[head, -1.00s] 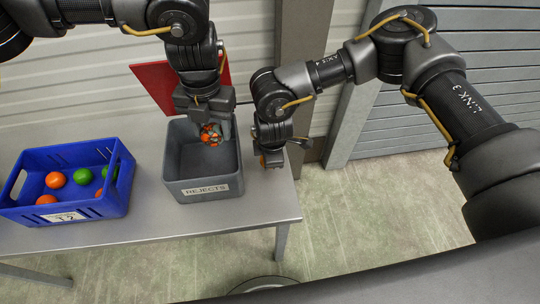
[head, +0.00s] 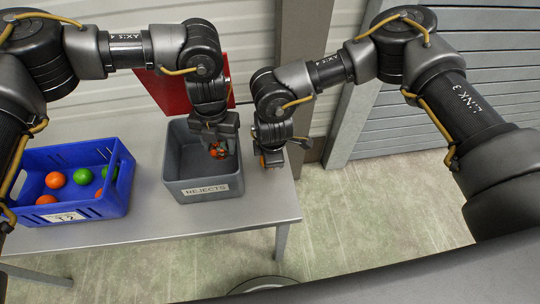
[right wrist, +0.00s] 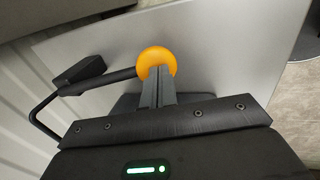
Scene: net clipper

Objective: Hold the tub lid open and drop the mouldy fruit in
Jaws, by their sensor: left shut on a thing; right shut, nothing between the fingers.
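The grey tub (head: 203,188) labelled REJECTS stands on the table with its red lid (head: 178,92) raised open behind it. My left gripper (head: 216,147) is shut on the mouldy fruit (head: 217,152), an orange one with greyish patches. The fruit is within the tub's opening, near its back right; its gap to the tub floor is hard to judge. My right gripper (head: 272,162) is shut and empty, pointing down just right of the tub. In the right wrist view its closed fingers (right wrist: 157,90) are against or just over an orange knob (right wrist: 156,61) on a black rod (right wrist: 110,80).
A blue crate (head: 112,202) with orange and green fruit stands left of the tub. The grey table (head: 150,234) has a bare strip along the front, and its right edge is close to my right gripper. A wall and post stand behind.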

